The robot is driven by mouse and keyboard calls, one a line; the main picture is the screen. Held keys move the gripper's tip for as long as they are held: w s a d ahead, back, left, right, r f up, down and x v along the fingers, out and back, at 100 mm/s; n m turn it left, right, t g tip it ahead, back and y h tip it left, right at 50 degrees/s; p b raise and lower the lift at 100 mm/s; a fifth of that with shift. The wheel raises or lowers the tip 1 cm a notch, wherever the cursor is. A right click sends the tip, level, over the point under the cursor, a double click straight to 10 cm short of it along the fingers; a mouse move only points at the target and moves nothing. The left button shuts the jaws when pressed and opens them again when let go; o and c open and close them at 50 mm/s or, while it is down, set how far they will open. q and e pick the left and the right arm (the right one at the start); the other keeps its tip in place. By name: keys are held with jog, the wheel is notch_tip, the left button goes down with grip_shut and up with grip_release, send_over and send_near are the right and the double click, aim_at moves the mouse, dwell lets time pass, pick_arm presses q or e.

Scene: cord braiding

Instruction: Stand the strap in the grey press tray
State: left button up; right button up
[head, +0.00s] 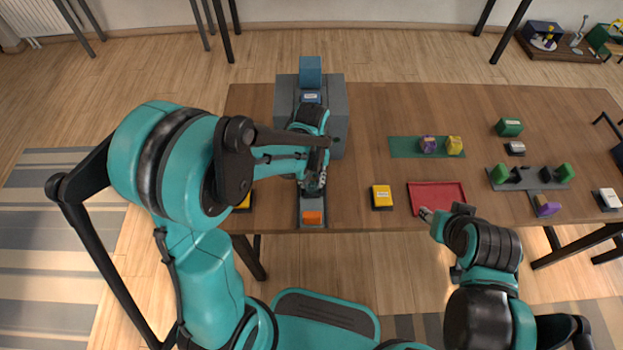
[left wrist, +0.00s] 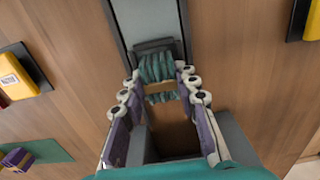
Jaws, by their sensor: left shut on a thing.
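A green, ribbed piece that looks like the strap (left wrist: 157,68) is between the fingertips of my left gripper (left wrist: 158,75). The gripper is shut on it. A second green band shows just below it in the left wrist view; whether it is the same piece I cannot tell. A dark grey holder edge shows right behind the strap; contact is unclear. In the head view my left gripper (head: 313,182) is above the grey strip (head: 312,226) in front of the grey press (head: 338,120), and hides the strap. My right gripper (head: 428,214) is by the red tray's front edge; its jaws are unclear.
An orange block (head: 312,217) is on the strip's front end. Yellow boxes stand on both sides, one at the right (head: 381,195). The red tray (head: 455,187), a green mat (head: 402,147) and a dark fixture with green blocks lie further right. Bare table lies between them.

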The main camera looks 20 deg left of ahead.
pick_arm(q)
jog(key=shift+s+f, duration=0.15)
jog(key=shift+f, duration=0.15)
jog(key=o, duration=1.1)
jog(key=shift+o, duration=0.3)
jog(key=shift+f, duration=0.1)
